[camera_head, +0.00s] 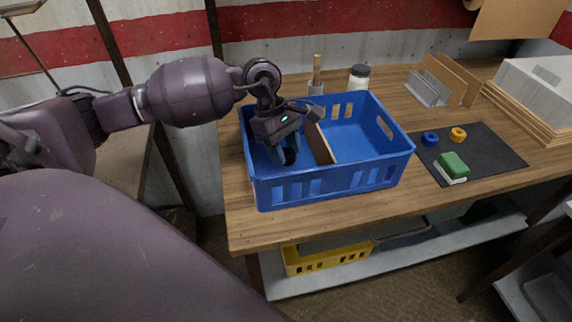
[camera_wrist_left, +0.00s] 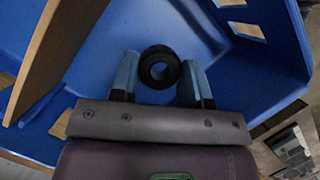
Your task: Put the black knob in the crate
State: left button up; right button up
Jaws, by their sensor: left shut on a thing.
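The blue crate (camera_head: 330,185) stands on the wooden table, with slotted walls and a brown divider board (camera_head: 318,143) inside it. My left gripper (camera_head: 284,156) reaches down into the left compartment of the crate. It is shut on the black knob (camera_head: 291,156), a small round ring-like piece. In the left wrist view the knob (camera_wrist_left: 146,68) sits between the two blue-grey fingers (camera_wrist_left: 158,80), with blue crate surfaces (camera_wrist_left: 110,40) around it. I cannot tell whether the knob touches the crate floor. My right gripper is not in view.
Behind are a jar (camera_head: 359,77) and an upright organiser (camera_head: 440,82). A yellow crate (camera_head: 330,259) is on the lower shelf.

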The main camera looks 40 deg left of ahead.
pick_arm(q)
notch_tip(320, 180, down, 5)
jog(key=shift+r, duration=0.1)
jog(key=shift+f, duration=0.25)
jog(key=shift+f+b, duration=0.1)
jog(key=shift+b, duration=0.2)
jog(key=o, duration=0.9)
